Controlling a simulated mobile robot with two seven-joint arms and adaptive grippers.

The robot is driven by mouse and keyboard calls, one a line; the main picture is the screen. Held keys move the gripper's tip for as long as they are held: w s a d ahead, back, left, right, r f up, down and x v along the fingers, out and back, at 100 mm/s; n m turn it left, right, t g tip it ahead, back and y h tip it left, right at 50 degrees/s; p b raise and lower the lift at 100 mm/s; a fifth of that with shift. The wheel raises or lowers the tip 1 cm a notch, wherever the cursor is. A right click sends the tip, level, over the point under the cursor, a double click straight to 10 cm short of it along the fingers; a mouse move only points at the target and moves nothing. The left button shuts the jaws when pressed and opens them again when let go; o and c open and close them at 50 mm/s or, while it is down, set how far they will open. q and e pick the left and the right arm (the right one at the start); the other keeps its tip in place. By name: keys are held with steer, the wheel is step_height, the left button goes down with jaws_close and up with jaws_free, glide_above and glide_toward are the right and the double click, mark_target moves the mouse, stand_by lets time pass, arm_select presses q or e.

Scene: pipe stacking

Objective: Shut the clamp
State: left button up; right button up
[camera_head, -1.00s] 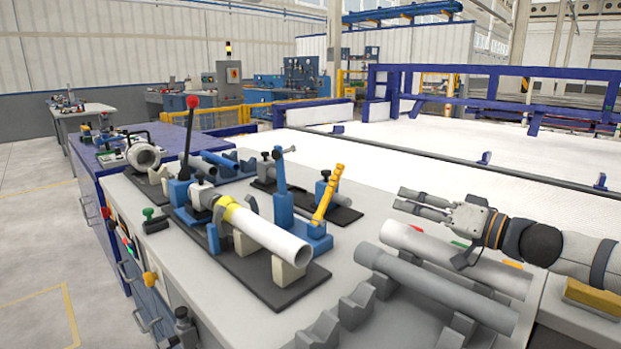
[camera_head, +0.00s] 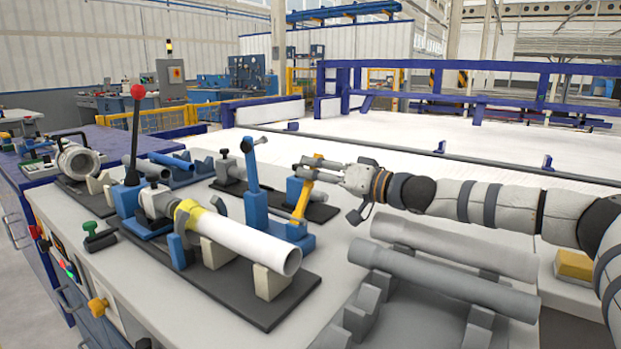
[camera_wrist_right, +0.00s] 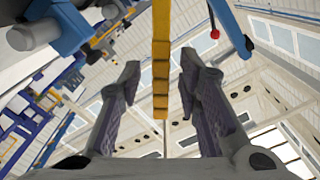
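The clamp has a blue base (camera_head: 290,240) beside the white pipe (camera_head: 245,242) and a raised yellow lever (camera_head: 303,200) leaning up to the right. My right gripper (camera_head: 304,171) reaches in from the right at the lever's upper part. In the right wrist view, the yellow lever (camera_wrist_right: 161,55) runs between the two fingers of my right gripper (camera_wrist_right: 160,68). The fingers are open, with a gap on each side of the lever. The pipe has a yellow band and lies on the fixture's supports. My left gripper is not in view.
A blue upright post (camera_head: 252,178) stands just left of the lever. A red-knobbed lever (camera_head: 135,130) rises further left. Two grey pipes (camera_head: 445,283) lie on cradles below my right arm. Bare worktop (camera_head: 335,262) shows between fixture and cradles.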

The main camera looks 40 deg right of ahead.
steer(key=shift+w+a, duration=0.1)
steer(key=shift+w, duration=0.2)
steer(key=shift+c, duration=0.6)
jaws_close()
